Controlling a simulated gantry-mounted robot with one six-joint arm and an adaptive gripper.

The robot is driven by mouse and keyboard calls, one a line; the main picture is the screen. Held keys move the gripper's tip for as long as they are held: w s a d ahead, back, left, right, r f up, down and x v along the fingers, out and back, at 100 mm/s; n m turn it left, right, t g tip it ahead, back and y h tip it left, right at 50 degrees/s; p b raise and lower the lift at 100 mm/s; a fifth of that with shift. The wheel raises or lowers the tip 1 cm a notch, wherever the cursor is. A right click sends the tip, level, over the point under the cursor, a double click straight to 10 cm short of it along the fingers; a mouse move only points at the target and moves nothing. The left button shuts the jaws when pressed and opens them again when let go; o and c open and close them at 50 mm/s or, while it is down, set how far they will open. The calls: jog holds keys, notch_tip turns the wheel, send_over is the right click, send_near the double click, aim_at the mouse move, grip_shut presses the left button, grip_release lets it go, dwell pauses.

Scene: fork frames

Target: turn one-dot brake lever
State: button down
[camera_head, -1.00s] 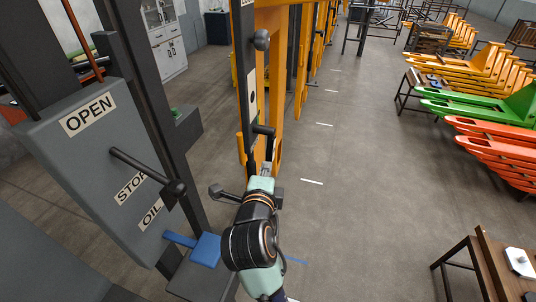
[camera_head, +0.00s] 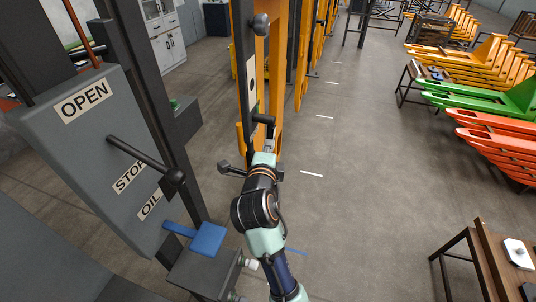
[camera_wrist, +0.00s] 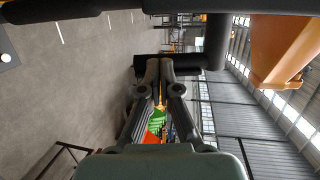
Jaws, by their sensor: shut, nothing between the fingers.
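A dark post on the orange frame carries a white plate with a single dark dot (camera_head: 252,72). A black lever (camera_head: 263,119) sticks out to the right just below this plate. My gripper (camera_head: 269,147) is just below the lever in the head view, fingers small and partly hidden by my wrist. In the wrist view my gripper (camera_wrist: 158,66) is shut and empty, its tips converging at a black bar (camera_wrist: 190,62) that joins a thicker black piece (camera_wrist: 217,40). The bar looks like the lever. I cannot tell whether the tips touch it.
A grey panel (camera_head: 85,150) with OPEN, STOP and OIL labels and a black handle stands left, a blue pedal (camera_head: 208,239) below it. A black knob (camera_head: 260,25) sits higher on the post. Open floor (camera_head: 350,180) lies right, with pallet jacks (camera_head: 495,100) beyond.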

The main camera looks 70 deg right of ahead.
jog(key=h+b, duration=0.1)
jog(key=b, duration=0.3)
jog(key=d+f+h+b, duration=0.1)
jog(key=b, duration=0.4)
jog(key=shift+d+t+h, duration=0.15)
jog(key=shift+t+h, duration=0.15)
jog(key=b+v, duration=0.2)
jog(key=v, duration=1.2)
jog(key=shift+r, duration=0.3)
